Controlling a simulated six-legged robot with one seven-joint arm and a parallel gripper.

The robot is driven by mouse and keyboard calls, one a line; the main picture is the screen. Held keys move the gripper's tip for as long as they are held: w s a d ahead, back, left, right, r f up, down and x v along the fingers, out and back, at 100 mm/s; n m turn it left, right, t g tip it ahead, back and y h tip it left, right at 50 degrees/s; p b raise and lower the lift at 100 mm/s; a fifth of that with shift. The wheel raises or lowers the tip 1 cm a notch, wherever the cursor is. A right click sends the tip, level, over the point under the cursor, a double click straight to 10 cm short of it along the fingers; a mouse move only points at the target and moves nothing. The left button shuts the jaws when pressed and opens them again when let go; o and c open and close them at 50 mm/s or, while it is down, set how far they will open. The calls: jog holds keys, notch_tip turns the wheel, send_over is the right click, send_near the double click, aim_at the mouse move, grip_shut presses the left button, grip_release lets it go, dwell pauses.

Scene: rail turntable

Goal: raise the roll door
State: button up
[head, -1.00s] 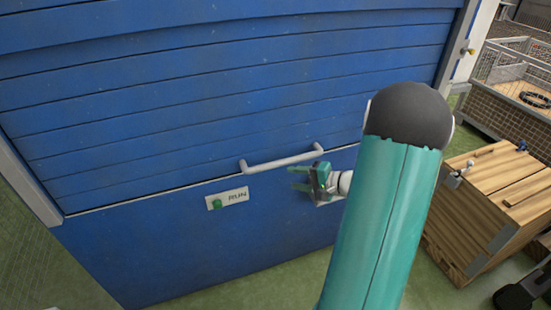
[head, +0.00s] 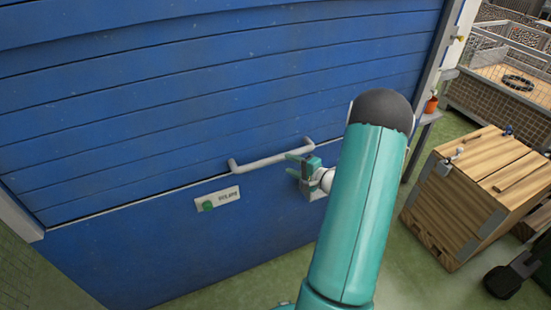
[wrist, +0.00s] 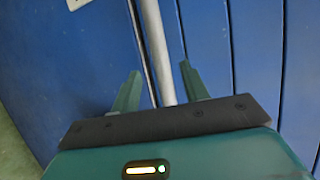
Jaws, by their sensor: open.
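The blue roll door (head: 180,110) has horizontal slats and fills the left and middle of the head view. It is down to a seam above a plain blue lower panel (head: 150,255). A grey bar handle (head: 272,159) runs along the door's lower edge. My gripper (head: 291,164) is open at the right end of the handle. In the wrist view the handle (wrist: 157,50) runs between the two spread fingers (wrist: 158,85). I cannot tell whether either finger touches it.
A label plate with a green button (head: 207,206) is on the lower panel, left of my gripper. A wooden crate (head: 480,190) stands at the right. Green floor lies between door and crate.

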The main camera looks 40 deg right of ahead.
aim_at(280, 160)
jog(key=w, duration=0.2)
jog(key=w+f, duration=0.1)
jog(key=w, duration=0.2)
jog(key=w+a, duration=0.1)
jog(key=w, duration=0.1)
jog(key=shift+w+f, duration=0.15)
jog(key=shift+w, duration=0.05)
grip_shut()
